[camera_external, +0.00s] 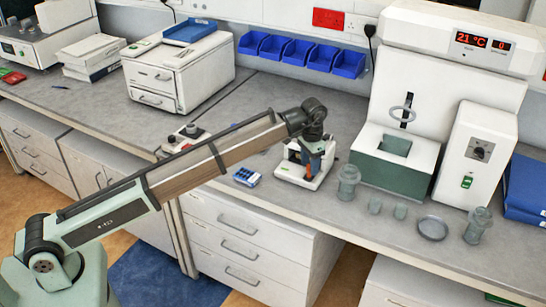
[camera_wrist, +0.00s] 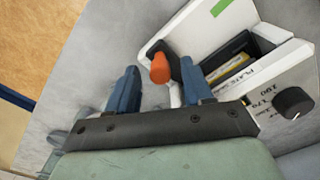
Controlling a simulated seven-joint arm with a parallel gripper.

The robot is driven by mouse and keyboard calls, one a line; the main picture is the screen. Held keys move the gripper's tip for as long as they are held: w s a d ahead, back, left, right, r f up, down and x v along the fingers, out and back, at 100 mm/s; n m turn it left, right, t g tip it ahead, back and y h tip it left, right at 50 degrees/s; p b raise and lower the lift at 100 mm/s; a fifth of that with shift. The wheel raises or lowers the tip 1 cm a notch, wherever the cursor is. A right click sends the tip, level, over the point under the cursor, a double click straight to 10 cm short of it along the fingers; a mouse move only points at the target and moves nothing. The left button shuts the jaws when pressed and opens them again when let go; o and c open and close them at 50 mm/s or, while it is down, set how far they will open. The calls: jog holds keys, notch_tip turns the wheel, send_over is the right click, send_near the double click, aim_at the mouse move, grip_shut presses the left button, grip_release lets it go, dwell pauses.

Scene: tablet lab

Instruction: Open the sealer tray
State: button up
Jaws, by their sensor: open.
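The plate sealer (camera_external: 290,170) is a small white box on the bench, below my gripper (camera_external: 313,166) in the external view. In the wrist view, the sealer (camera_wrist: 278,84) has a green label, printed lettering, a black dial and a dark opening with a yellow label inside. An orange-tipped dark handle (camera_wrist: 160,66) stands out from the sealer. My gripper (camera_wrist: 158,82) is open, its two blue fingers to either side of the handle. I cannot tell if either finger touches it. The tray itself is not clearly distinguishable, and my gripper hides part of the sealer's front.
A blue-and-white block (camera_external: 247,176) lies left of the sealer, near the bench edge. A jar (camera_external: 348,182) and small cups stand close to its right, before a larger white machine (camera_external: 398,150). Drawers (camera_external: 245,235) are below the bench.

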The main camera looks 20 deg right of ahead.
jog(key=shift+f, duration=0.1)
jog(key=shift+c, duration=0.2)
grip_shut()
dwell(0.5)
